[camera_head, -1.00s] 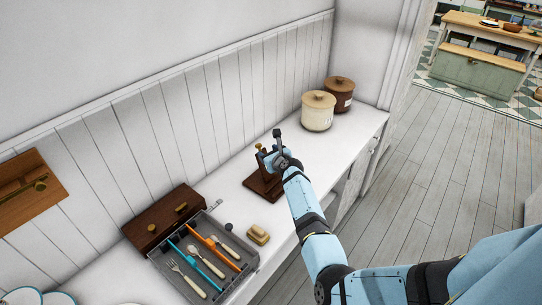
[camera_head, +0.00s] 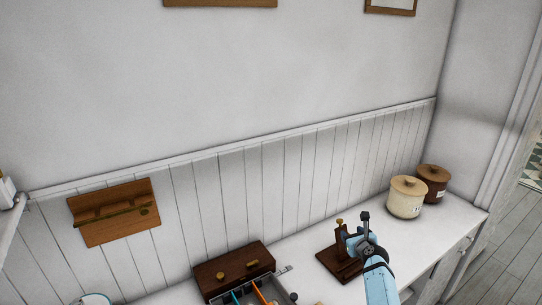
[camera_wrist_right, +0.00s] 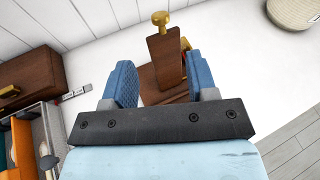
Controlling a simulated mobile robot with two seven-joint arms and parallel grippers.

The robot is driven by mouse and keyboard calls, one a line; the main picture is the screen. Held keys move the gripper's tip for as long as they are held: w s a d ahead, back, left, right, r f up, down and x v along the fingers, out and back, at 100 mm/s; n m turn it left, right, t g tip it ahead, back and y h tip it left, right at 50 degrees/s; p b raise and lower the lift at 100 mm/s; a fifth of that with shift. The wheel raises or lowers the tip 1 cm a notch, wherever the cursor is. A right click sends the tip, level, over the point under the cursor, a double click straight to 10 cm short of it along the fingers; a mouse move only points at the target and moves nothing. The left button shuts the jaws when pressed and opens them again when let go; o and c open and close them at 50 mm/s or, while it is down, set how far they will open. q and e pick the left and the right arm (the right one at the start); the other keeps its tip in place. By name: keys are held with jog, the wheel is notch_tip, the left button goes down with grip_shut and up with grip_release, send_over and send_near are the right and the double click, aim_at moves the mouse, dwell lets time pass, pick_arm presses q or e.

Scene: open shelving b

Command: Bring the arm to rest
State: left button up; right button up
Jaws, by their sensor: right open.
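My right arm (camera_head: 377,283) reaches up from the bottom of the head view over the white counter. My right gripper (camera_wrist_right: 158,82) is open, its two blue fingers apart in the right wrist view. A dark wooden stand with a brass knob (camera_wrist_right: 162,45) shows beyond and between the fingers; I cannot tell whether they touch it. In the head view the stand (camera_head: 338,262) is on the counter, partly hidden by the gripper. My left gripper is not in view.
A dark wooden box (camera_head: 234,270) and a grey cutlery tray (camera_head: 272,292) are left of my arm. A cream canister (camera_head: 406,200) and a brown canister (camera_head: 433,182) stand at the right end. The counter (camera_head: 440,226) is clear in front of them.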

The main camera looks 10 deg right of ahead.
jog(key=s+a+f+n+g, duration=0.1)
jog(key=s+f+n, duration=0.2)
jog(key=s+n, duration=0.25)
jog(key=s+a+f+n, duration=0.2)
jog(key=s+f+n, duration=0.1)
jog(key=s+n, duration=0.3)
jog(key=s+a+f+n+g, duration=0.1)
jog(key=s+f+n, duration=0.2)
jog(key=s+n, duration=0.3)
jog(key=s+a+n+y, duration=0.1)
jog(key=s+a+n, duration=0.4)
jog(key=s, duration=0.4)
jog(key=s+a+n+g+y, duration=0.1)
jog(key=s+a+n, duration=0.4)
jog(key=s+n, duration=0.3)
jog(key=s+a+n+y, duration=0.1)
jog(key=s+a+n, duration=0.5)
jog(key=s, duration=0.4)
jog(key=shift+s+r+n, duration=0.15)
jog(key=shift+s+n, duration=0.1)
jog(key=shift+n, duration=0.1)
jog(key=shift+a, duration=0.1)
